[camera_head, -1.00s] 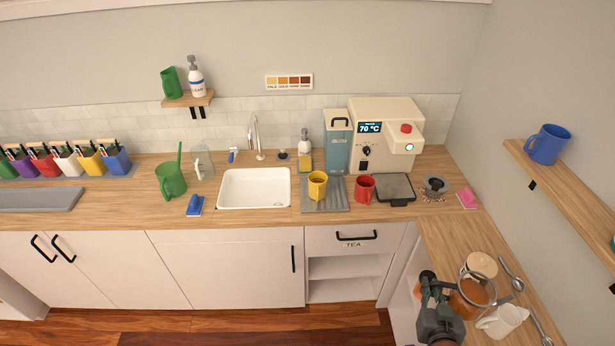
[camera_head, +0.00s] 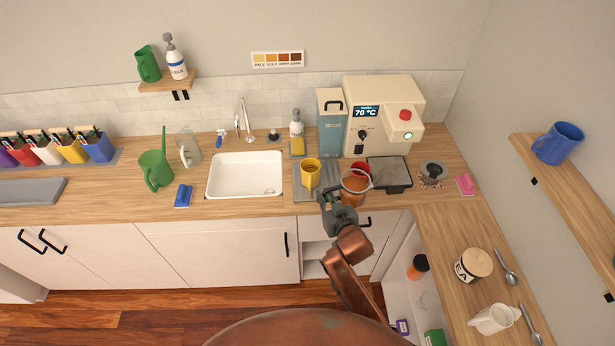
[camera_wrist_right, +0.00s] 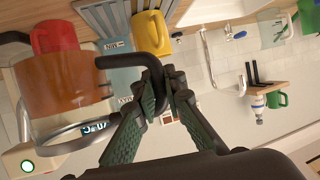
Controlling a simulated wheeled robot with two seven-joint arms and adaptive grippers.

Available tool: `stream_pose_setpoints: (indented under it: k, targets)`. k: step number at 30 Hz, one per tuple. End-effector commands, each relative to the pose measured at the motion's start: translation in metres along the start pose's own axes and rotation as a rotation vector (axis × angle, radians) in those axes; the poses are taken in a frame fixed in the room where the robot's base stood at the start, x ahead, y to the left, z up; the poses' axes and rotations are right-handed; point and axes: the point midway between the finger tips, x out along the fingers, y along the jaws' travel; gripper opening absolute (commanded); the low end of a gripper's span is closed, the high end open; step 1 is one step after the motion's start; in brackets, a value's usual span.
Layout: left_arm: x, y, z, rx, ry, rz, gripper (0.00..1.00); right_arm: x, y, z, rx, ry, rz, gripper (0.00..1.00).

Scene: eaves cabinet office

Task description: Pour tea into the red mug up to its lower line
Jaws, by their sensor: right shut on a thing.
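My right gripper (camera_head: 331,199) is shut on the black handle of a glass tea pot (camera_head: 354,189), which holds amber tea. The pot is over the front counter edge, just in front of the red mug (camera_head: 363,168), and partly covers it. In the right wrist view my gripper (camera_wrist_right: 158,88) grips the handle, and the tea pot (camera_wrist_right: 65,85) shows MIN and MAX labels beside it. The red mug (camera_wrist_right: 45,8) shows only in part at the top left. The mug's lines and inside are hidden. No tea stream shows. My left gripper is out of view.
A yellow mug (camera_head: 311,173) stands left of the red mug on a grey ribbed mat (camera_head: 303,194). The kettle machine (camera_head: 384,110) reading 70 °C stands behind, with a dark tray (camera_head: 390,174) to the right. A white jug (camera_head: 492,319) and tea jar (camera_head: 473,265) stand on the right counter.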

Motion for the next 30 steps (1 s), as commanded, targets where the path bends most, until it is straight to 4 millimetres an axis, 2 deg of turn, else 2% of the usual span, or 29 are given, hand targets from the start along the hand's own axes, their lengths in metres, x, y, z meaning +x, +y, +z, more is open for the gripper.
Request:
stream_pose_setpoints:
  k: [1,4,6,10,15,18,30]
  targets:
    - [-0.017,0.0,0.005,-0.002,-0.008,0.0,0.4,0.016,-0.008,-0.014,-0.024,0.003,-0.025,0.0]
    - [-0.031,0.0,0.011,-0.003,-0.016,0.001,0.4,0.047,-0.02,-0.017,-0.043,-0.002,-0.072,0.0]
    - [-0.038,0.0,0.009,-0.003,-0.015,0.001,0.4,0.063,-0.024,-0.016,-0.05,-0.007,-0.093,0.0]
    - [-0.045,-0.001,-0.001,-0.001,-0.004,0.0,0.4,0.083,-0.025,-0.014,-0.056,-0.013,-0.116,0.0]
    - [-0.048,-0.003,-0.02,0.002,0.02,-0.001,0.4,0.093,-0.025,-0.012,-0.057,-0.017,-0.127,0.0]
    - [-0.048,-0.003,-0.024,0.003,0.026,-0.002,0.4,0.094,-0.025,-0.012,-0.057,-0.017,-0.129,0.0]
    - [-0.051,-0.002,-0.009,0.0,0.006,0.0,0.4,0.093,-0.025,-0.011,-0.055,-0.019,-0.125,0.0]
